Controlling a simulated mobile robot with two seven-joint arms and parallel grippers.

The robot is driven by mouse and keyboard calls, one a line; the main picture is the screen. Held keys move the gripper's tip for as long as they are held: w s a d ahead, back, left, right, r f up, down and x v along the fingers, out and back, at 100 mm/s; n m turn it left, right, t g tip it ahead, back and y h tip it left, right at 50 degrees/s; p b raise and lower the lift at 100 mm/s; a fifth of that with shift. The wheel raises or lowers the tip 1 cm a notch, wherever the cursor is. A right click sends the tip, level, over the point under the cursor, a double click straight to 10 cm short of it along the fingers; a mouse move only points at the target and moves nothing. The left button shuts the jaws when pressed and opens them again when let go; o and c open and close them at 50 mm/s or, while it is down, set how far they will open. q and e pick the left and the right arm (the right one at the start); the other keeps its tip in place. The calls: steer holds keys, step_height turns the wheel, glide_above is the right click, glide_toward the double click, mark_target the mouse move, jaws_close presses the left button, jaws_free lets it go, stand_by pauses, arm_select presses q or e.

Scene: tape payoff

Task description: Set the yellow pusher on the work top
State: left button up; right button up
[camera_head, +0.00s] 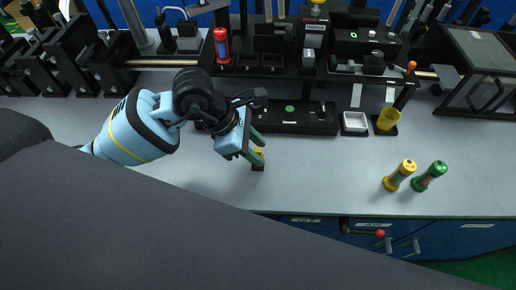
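My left gripper (257,151) reaches in from the left and points down and right over the grey work top (320,180). Its fingers are closed around a small yellow and black piece (258,161), which looks like the yellow pusher. The fingers hide part of it. Its dark lower end is at or just above the work top; I cannot tell if it touches. My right gripper is not in view.
A yellow-ended cylinder (399,175) and a green-ended one (430,176) stand at the right. The middle front work top is clear.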

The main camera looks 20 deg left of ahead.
arm_select(q)
steer(key=v, duration=1.1)
steer(key=shift+s+d, duration=0.1)
steer(key=shift+d, duration=0.05)
